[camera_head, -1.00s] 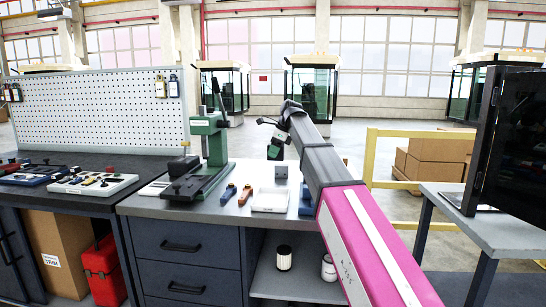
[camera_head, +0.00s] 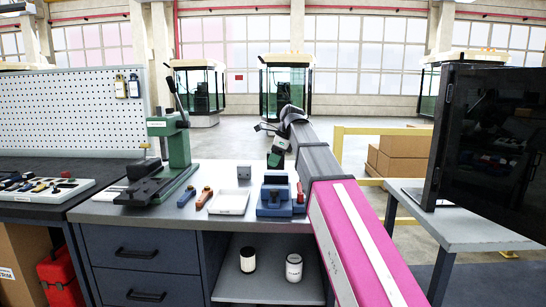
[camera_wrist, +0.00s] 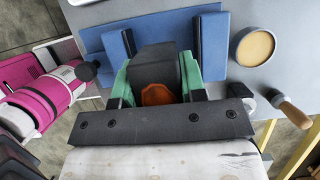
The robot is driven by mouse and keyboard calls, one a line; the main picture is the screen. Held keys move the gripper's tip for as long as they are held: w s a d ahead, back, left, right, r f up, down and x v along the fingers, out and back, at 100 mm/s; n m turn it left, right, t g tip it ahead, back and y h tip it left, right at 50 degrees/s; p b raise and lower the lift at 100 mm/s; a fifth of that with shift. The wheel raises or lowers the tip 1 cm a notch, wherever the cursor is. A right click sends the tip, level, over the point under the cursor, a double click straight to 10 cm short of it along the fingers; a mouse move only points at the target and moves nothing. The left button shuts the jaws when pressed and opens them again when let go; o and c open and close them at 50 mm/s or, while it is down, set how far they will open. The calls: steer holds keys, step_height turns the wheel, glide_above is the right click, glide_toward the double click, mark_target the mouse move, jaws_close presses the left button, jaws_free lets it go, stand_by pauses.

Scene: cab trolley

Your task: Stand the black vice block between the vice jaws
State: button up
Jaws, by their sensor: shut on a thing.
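The black vice block (camera_wrist: 153,60) is in my gripper (camera_wrist: 155,78) in the wrist view. The green fingers are shut on its two sides, and an orange-brown patch shows on its near face. The blue vice lies beyond and below it in the wrist view, with a left jaw (camera_wrist: 118,32) and a right jaw (camera_wrist: 207,36) standing apart. In the head view the blue vice (camera_head: 272,211) sits on the bench, and my gripper (camera_head: 276,157) hangs above it. The block's underside is hidden, so its height above the vice is unclear.
A round tan-topped thing (camera_wrist: 255,47) and a wooden-handled tool (camera_wrist: 293,113) lie right of the vice in the wrist view. In the head view, a white tray (camera_head: 229,203), a grey cube (camera_head: 243,172) and a green press (camera_head: 178,145) stand to the left.

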steer(key=shift+f, duration=4.2)
steer(key=shift+f, duration=0.3)
steer(key=o, duration=1.3)
steer(key=shift+c, duration=0.2)
